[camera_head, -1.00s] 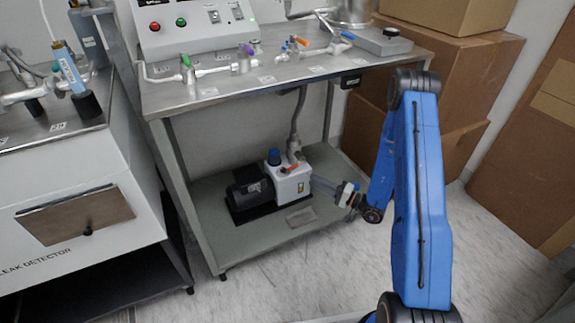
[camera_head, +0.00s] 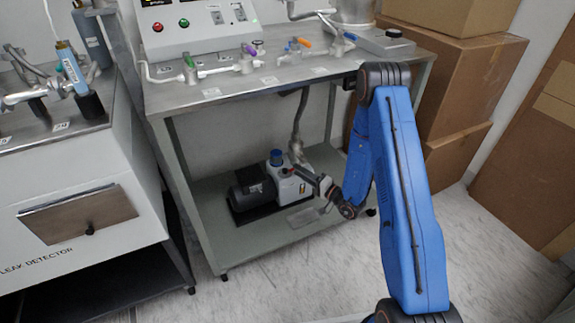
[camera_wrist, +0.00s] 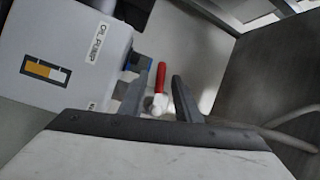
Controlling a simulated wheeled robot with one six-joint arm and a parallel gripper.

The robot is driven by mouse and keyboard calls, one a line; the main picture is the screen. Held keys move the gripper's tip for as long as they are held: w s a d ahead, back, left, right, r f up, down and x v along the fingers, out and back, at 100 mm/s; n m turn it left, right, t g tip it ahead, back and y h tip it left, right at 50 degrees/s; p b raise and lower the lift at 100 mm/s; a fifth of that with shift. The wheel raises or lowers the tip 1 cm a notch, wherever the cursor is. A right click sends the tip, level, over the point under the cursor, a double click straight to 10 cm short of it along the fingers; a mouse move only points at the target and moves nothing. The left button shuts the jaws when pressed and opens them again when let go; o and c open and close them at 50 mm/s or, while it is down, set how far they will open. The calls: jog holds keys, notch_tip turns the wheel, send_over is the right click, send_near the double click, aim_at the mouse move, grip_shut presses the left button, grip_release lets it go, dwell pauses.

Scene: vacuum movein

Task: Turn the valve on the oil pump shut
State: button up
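The oil pump (camera_head: 290,188) is a white box with a blue cap and a black motor (camera_head: 250,190), on the lower shelf of the middle cart. In the wrist view its side (camera_wrist: 65,50) carries an "OIL PUMP" label at the left. The valve's red handle (camera_wrist: 160,77) stands between and just beyond my fingers in the wrist view. In the head view the red handle (camera_head: 289,171) is small, near the pump's top. My gripper (camera_wrist: 168,92) is open, with its two dark fingers apart on either side of the handle. I cannot tell whether either finger touches it.
The cart's upper table (camera_head: 240,90) lies above the pump, with several coloured valves and a control box (camera_head: 195,25). A grey hose (camera_head: 299,120) rises from the pump. Cardboard boxes (camera_head: 465,85) stand at the right. The leak detector bench (camera_head: 75,200) is at left.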

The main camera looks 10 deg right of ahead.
jog(key=x, duration=0.7)
jog(key=shift+w, duration=0.1)
grip_shut()
